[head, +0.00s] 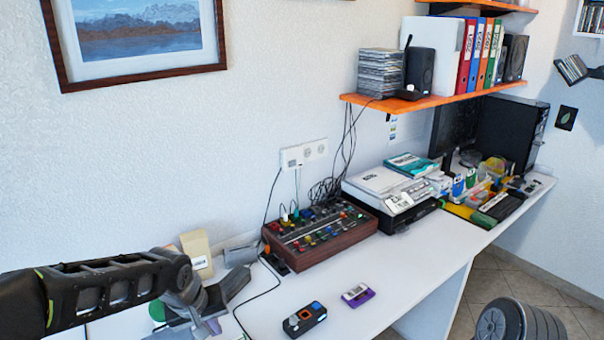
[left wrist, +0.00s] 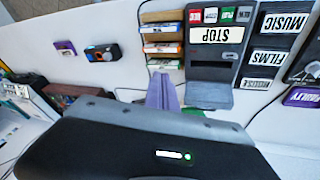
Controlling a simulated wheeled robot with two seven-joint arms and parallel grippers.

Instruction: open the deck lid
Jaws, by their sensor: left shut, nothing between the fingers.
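A dark grey deck (left wrist: 215,70) shows in the left wrist view, with a STOP label upside down and small coloured keys beside it. A lighter grey panel (left wrist: 208,96), which looks like its lid, lies at the deck's lower edge in that view. I cannot tell how far it stands open. My left gripper (left wrist: 163,88) is shut and empty, its pale purple fingers just left of the panel. Contact is unclear. In the head view the left gripper (head: 211,324) is low at the left, and the arm hides most of the deck area.
A mixer with knobs (head: 318,236) stands toward the wall. A small dark device (head: 304,319) and a purple cassette (head: 358,294) lie on the white desk (head: 395,275). A cassette rack (left wrist: 150,37) and labelled boxes, one marked MUSIC (left wrist: 283,22), flank the deck. A black cable crosses the desk.

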